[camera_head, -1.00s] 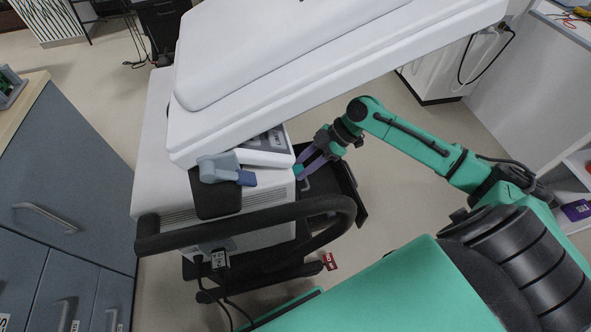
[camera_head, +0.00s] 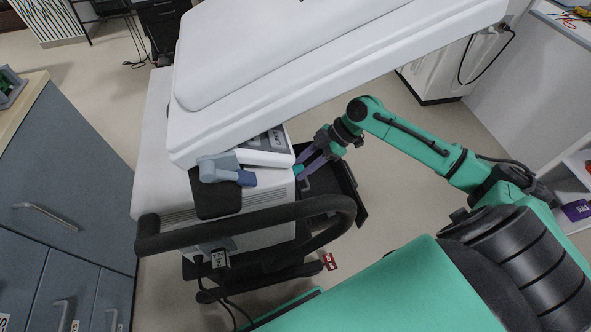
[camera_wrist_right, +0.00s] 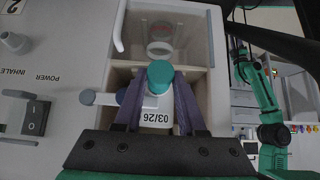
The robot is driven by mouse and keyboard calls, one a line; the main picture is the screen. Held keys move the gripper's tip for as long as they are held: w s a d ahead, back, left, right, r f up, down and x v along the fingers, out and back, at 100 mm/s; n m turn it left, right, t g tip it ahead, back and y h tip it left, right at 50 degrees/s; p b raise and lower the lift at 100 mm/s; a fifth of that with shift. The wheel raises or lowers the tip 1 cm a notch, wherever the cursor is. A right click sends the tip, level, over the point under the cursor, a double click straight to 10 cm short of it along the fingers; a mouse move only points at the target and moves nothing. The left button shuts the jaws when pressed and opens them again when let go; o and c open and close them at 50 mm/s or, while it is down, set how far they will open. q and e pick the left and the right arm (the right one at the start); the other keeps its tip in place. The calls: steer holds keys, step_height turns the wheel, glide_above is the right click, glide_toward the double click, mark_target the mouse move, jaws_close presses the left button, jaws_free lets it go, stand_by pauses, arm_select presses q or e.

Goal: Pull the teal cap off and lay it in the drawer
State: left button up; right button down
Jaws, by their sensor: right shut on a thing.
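The teal cap (camera_wrist_right: 160,73) sits between the fingertips of my right gripper (camera_wrist_right: 160,82) in the right wrist view, on a white part with a 03/26 label. In the head view the cap (camera_head: 298,170) is a small teal patch at the ventilator's side. My right gripper (camera_head: 308,162) is shut on it there, its purple fingers reaching in from the right. Whether the cap is loose from its fitting I cannot tell. A black open tray-like part (camera_head: 350,184), possibly the drawer, lies just right of the fingers. My left gripper is not in view.
The white ventilator top (camera_head: 290,60) overhangs close to the gripper. A black handlebar (camera_head: 250,222) curves below it. A clear-covered compartment (camera_wrist_right: 195,40) lies beyond the cap.

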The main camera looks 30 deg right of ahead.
steer(key=shift+s+d+p, duration=0.1)
steer(key=shift+d+p, duration=0.2)
steer(key=shift+d, duration=0.2)
stand_by(0.6)
steer(key=shift+d, duration=0.1)
steer(key=shift+s+d+p, duration=0.2)
steer(key=shift+d, duration=0.6)
steer(key=shift+s+d+p, duration=0.15)
steer(key=shift+d+p, duration=0.1)
steer(key=shift+d, duration=0.6)
steer(key=shift+s+d+p, duration=0.2)
steer(key=shift+d, duration=0.6)
